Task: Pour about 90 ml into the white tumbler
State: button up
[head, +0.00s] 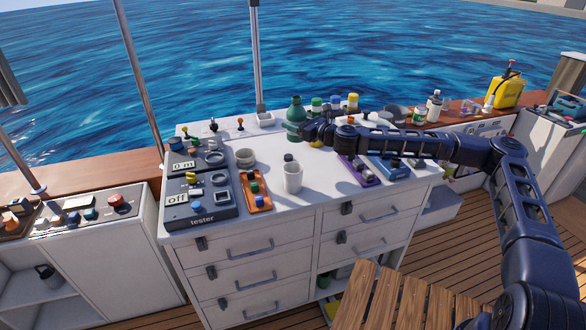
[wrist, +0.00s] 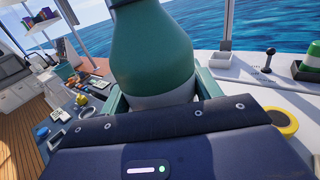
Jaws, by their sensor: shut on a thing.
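The white tumbler (head: 292,178) stands upright on the white cabinet top, near its front edge. A dark cap-like thing shows just behind its rim. My gripper (head: 290,128) is at the back of the top, shut on a green bottle (head: 296,112). In the wrist view the green bottle (wrist: 152,50), with a pale lower band, stands between my fingers (wrist: 160,98). It looks about upright in the head view. I cannot tell whether its base touches the top. The tumbler's inside is too small to read for a level.
A tester panel (head: 202,212), an orange tray (head: 257,190) and a round tin (head: 245,158) lie left of the tumbler. A purple tray (head: 360,172) and a blue case (head: 390,168) lie right. Several capped bottles (head: 335,103) stand behind my gripper. The top between bottle and tumbler is mostly clear.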

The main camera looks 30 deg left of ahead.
jog(key=shift+s+f+g, duration=0.1)
jog(key=shift+s+g, duration=0.1)
jog(key=shift+g, duration=0.1)
jog(key=shift+s+d+f+n+g, duration=0.1)
jog(key=shift+s+d+n+g, duration=0.05)
jog(key=shift+s+n+g, duration=0.5)
jog(key=shift+s+d+n+g, duration=0.1)
jog(key=shift+s+n+g, duration=0.3)
jog(key=shift+g, duration=0.35)
jog(key=s+d+r+n+g+h, duration=1.05)
jog(key=d+n+g, duration=0.4)
jog(key=g, duration=0.25)
jog(key=shift+h, duration=0.45)
notch_tip(320, 180, down, 21)
jog(key=shift+w+f, duration=0.1)
jog(key=shift+w, duration=0.05)
dwell(0.8)
jog(key=shift+m, duration=0.4)
